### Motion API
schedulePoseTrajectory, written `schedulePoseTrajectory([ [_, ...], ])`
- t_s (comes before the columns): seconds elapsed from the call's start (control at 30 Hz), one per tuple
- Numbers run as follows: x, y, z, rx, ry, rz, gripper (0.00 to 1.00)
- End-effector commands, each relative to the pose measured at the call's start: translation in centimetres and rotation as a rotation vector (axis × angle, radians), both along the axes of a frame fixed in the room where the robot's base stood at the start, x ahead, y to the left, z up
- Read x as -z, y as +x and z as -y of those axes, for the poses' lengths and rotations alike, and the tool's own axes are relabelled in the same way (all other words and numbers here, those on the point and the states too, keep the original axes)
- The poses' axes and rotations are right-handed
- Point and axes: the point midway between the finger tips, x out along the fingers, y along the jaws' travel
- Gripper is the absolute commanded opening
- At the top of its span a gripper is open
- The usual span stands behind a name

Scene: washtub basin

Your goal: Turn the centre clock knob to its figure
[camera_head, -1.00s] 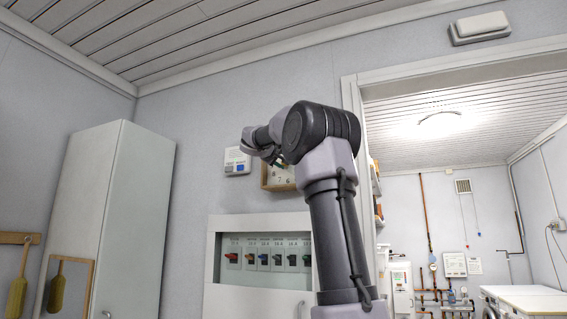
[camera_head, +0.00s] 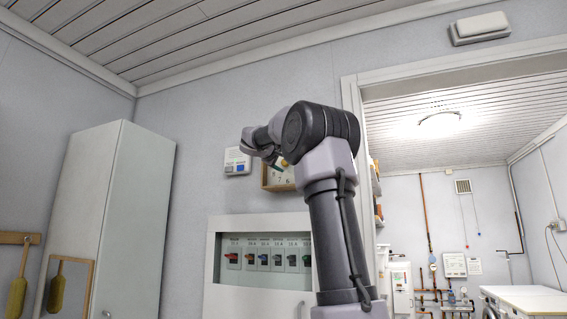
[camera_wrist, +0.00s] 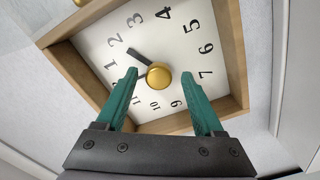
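The wall clock (camera_wrist: 178,38) fills much of the wrist view, with a white face, black figures and a square wooden frame. A round brass knob (camera_wrist: 158,76) sits at its centre. Another dark hand runs left and is partly hidden by the left finger. My gripper (camera_wrist: 161,73) is open, its green fingertips apart on either side of the knob; I cannot tell how far they are from the face. In the head view my arm partly covers the clock (camera_head: 268,182).
A white and blue device (camera_head: 237,161) is on the wall left of the clock. Below is a recessed panel (camera_head: 213,262) with several coloured switches. A tall cabinet (camera_head: 135,220) stands at left, and a doorway frame (camera_head: 352,95) is close at right.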

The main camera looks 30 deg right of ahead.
Motion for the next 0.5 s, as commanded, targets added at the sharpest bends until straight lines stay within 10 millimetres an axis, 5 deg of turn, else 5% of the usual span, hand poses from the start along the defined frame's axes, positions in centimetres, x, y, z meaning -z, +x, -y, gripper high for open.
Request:
schedulePoseTrajectory([
  [0.33, -0.1, -0.2, -0.2, 0.000, 0.000, 0.002, 0.71],
  [0.5, -0.1, -1.5, -2.0, -0.003, 0.000, 0.003, 0.71],
])
